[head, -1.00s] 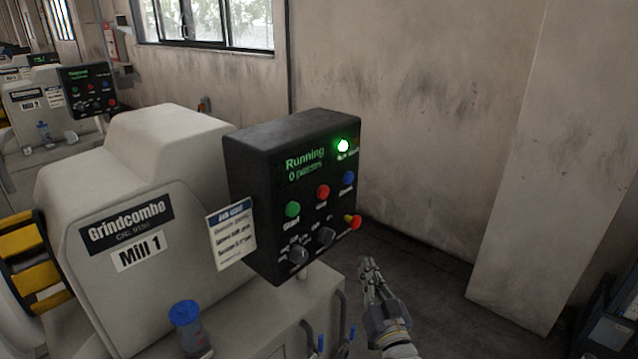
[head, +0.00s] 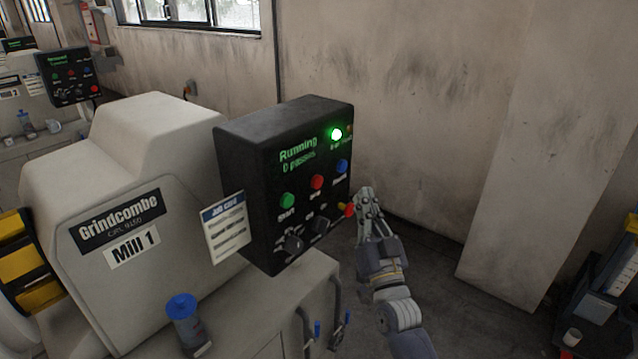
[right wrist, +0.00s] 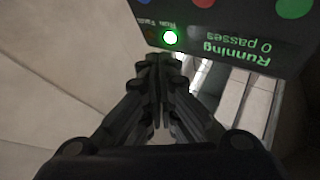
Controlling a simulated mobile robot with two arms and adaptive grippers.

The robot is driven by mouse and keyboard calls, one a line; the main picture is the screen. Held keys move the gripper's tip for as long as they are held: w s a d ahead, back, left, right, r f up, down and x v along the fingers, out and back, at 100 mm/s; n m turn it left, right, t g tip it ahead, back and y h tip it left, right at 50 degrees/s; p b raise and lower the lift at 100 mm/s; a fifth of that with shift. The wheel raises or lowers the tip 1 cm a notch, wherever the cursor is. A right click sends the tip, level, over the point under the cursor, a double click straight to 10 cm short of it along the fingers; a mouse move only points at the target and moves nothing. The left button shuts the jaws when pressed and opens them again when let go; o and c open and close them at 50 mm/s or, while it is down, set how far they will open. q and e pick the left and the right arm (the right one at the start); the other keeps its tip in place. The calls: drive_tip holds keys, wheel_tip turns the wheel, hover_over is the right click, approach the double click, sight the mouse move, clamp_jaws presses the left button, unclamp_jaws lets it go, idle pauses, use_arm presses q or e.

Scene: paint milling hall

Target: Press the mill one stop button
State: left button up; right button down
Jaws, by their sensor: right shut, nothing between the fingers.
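The Mill 1 control box (head: 245,170) is black and stands on the white mill labelled Grindcombe. Its display reads Running, 0 passes, and a green lamp (head: 336,134) is lit. The red stop button (head: 317,182) sits between the green start button (head: 287,200) and a blue button (head: 342,166). A red knob with a yellow collar (head: 346,210) is at the lower right. My right gripper (head: 366,192) is shut and empty, just right of the box and apart from the stop button. In the right wrist view its fingers (right wrist: 158,62) show below the upside-down panel. My left gripper is not in view.
A job card (head: 226,228) hangs at the box's left edge. A blue-capped jar (head: 187,322) stands on the mill's ledge. A second mill's panel (head: 70,75) is at the far left. A dark rack (head: 598,290) stands at the right. The floor between is clear.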

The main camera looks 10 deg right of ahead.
sight(317, 182)
drive_tip(key=w+a+b, duration=0.2)
drive_tip(key=w+a, duration=0.3)
drive_tip(key=w, duration=0.1)
drive_tip(key=shift+w+a+b, duration=0.15)
drive_tip(key=shift+w+b, duration=0.2)
drive_tip(key=shift+b, duration=0.05)
idle(1.2)
drive_tip(key=shift+w+a, duration=0.25)
drive_tip(key=shift+w, duration=0.05)
drive_tip(key=shift+w+a+b, duration=0.3)
drive_tip(key=shift+w+b, duration=0.05)
idle(0.9)
drive_tip(key=shift+d, duration=0.1)
drive_tip(key=shift+s+d+p, duration=0.45)
drive_tip(key=shift+s, duration=0.25)
